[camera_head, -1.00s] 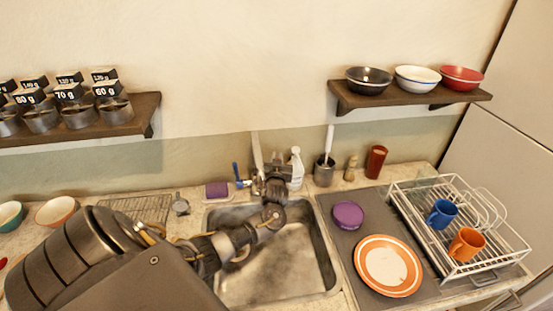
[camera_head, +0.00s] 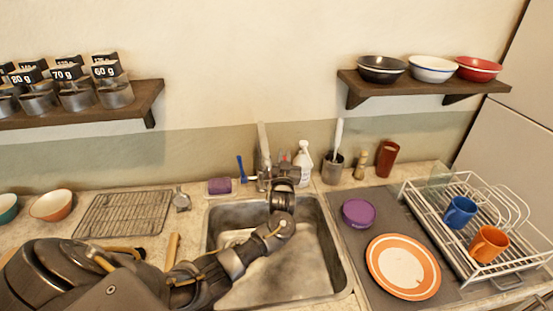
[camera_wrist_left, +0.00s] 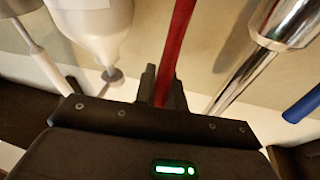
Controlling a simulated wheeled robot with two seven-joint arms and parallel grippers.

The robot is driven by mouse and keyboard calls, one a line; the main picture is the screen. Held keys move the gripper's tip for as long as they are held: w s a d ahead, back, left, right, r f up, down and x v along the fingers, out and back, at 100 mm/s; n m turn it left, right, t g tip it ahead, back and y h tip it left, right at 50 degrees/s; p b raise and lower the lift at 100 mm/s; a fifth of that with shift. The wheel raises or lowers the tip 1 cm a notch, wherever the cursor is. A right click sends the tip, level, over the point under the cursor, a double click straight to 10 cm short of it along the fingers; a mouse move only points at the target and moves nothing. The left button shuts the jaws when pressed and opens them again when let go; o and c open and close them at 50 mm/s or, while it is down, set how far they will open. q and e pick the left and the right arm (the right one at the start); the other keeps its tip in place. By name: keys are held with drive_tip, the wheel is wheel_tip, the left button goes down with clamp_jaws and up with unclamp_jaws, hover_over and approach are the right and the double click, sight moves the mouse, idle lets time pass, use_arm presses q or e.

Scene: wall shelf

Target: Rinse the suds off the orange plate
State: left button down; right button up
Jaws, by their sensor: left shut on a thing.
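The orange plate (camera_head: 403,267) lies face up on a grey mat right of the sink. Its middle is pale; I cannot tell suds from the plate's own colour. My left gripper (camera_head: 283,168) reaches over the sink to the tap (camera_head: 262,150). In the left wrist view the fingers (camera_wrist_left: 162,88) are shut on a red lever (camera_wrist_left: 180,40) beside the chrome tap (camera_wrist_left: 287,18). A blue lever (camera_head: 240,168) stands on the tap's left side. The sink (camera_head: 310,275) is partly hidden by my left arm. No water stream is visible. My right gripper is not in view.
A white bottle (camera_head: 303,163) stands close beside the left gripper. A purple tub (camera_head: 358,213) sits behind the plate. A white dish rack (camera_head: 455,250) with blue and orange mugs is at the right. A purple sponge (camera_head: 219,186) lies left of the tap.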

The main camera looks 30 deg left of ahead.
use_arm(q)
drive_tip(key=c, duration=1.5)
unclamp_jaws()
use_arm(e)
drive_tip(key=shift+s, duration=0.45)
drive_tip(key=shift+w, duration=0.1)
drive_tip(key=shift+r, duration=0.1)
use_arm(q)
drive_tip(key=shift+s+d+p, duration=0.2)
drive_tip(key=shift+s+p, duration=0.15)
drive_tip(key=shift+p, duration=0.05)
drive_tip(key=shift+p+v, duration=2.05)
drive_tip(key=shift+v, duration=2.95)
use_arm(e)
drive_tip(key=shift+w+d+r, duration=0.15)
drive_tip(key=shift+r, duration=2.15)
